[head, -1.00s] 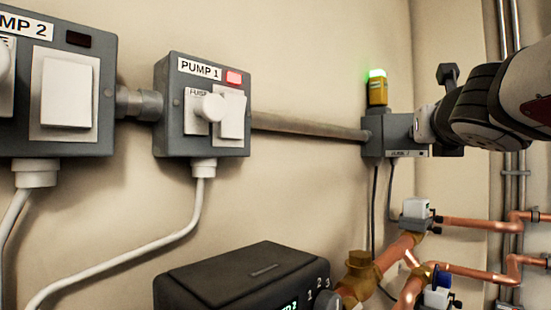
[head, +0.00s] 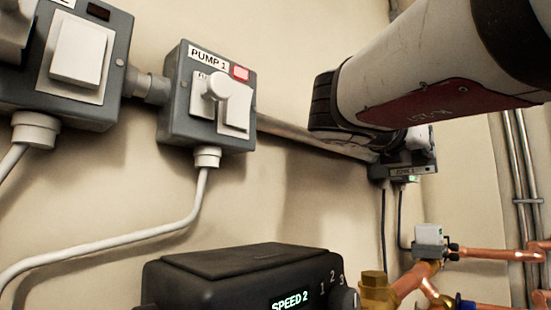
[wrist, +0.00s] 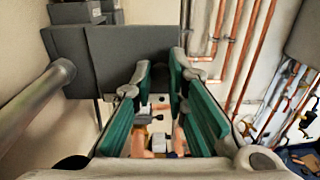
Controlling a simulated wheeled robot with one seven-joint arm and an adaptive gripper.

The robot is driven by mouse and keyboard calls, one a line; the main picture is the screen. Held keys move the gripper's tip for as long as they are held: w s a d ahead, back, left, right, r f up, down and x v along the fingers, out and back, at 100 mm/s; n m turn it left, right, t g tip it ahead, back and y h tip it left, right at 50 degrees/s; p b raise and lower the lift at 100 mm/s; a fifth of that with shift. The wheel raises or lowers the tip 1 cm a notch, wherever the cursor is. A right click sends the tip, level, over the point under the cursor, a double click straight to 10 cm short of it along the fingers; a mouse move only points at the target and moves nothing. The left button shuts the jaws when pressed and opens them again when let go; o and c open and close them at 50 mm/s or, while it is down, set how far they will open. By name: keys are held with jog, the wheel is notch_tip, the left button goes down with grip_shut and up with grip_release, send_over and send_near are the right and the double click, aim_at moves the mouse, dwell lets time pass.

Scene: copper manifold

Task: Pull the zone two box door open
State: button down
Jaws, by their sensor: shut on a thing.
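The zone two box (head: 418,163) is a small grey box on the wall at the right of the head view, mostly hidden behind my arm. In the wrist view its grey body (wrist: 65,48) is at upper left, and a flat grey panel (wrist: 125,50), seemingly its door, reaches to the fingertips. My gripper (wrist: 162,72) shows in the wrist view, with teal pads on both sides of the panel's right edge. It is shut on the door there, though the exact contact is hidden. How far the door stands open I cannot tell. My gripper is hidden in the head view.
The Pump 1 switch box (head: 210,97) is on the wall to the left, with a conduit (head: 310,137) running right from it. A black Speed 2 unit (head: 240,275) is below. Copper pipes (head: 495,254) and a valve actuator (head: 429,238) lie under the zone box.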

dwell(0.4)
jog(key=c, duration=1.6)
grip_release()
jog(key=shift+o, duration=0.2)
jog(key=shift+a, duration=0.15)
jog(key=v, duration=0.7)
jog(key=shift+s+a, duration=0.2)
jog(key=shift+a, duration=0.15)
jog(key=shift+d, duration=0.2)
